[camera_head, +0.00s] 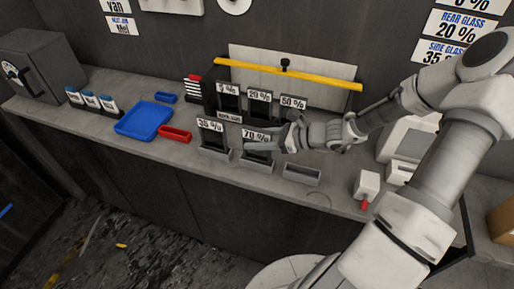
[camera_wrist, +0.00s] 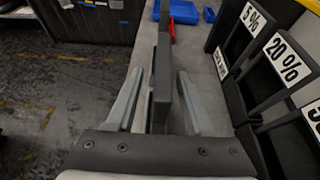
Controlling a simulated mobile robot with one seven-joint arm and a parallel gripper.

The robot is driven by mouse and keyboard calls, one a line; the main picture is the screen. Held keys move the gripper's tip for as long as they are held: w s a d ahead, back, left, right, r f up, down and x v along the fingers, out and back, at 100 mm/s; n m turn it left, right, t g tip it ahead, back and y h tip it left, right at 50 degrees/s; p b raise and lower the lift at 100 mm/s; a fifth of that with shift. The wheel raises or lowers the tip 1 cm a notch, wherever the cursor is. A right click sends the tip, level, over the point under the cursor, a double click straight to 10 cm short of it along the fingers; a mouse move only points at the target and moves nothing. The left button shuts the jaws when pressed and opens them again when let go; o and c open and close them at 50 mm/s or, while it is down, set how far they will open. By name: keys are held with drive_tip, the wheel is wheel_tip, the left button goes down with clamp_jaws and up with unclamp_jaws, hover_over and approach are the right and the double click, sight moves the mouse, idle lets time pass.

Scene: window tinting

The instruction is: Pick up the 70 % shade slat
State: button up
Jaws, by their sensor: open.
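The 70 % slat (camera_head: 256,136) stands upright in a holder in the front row on the counter, its dark panel partly hidden by my gripper. My gripper (camera_head: 270,141) is right at it, coming from the right. In the wrist view my open gripper (camera_wrist: 162,95) has a finger on each side of a dark upright slat (camera_wrist: 163,68), seen nearly edge-on, with gaps on both sides. By its place this looks like the 70 % slat, but its label does not show there.
The 35 % slat (camera_head: 211,125) stands to the left. Behind are the 5 % (camera_head: 228,89), 20 % (camera_head: 260,95) and 50 % (camera_head: 293,102) slats. An empty grey holder (camera_head: 301,174) is at right. A blue tray (camera_head: 143,121) and red tray (camera_head: 175,134) lie left.

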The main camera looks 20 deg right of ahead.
clamp_jaws()
drive_tip(key=shift+r, duration=0.15)
idle(0.4)
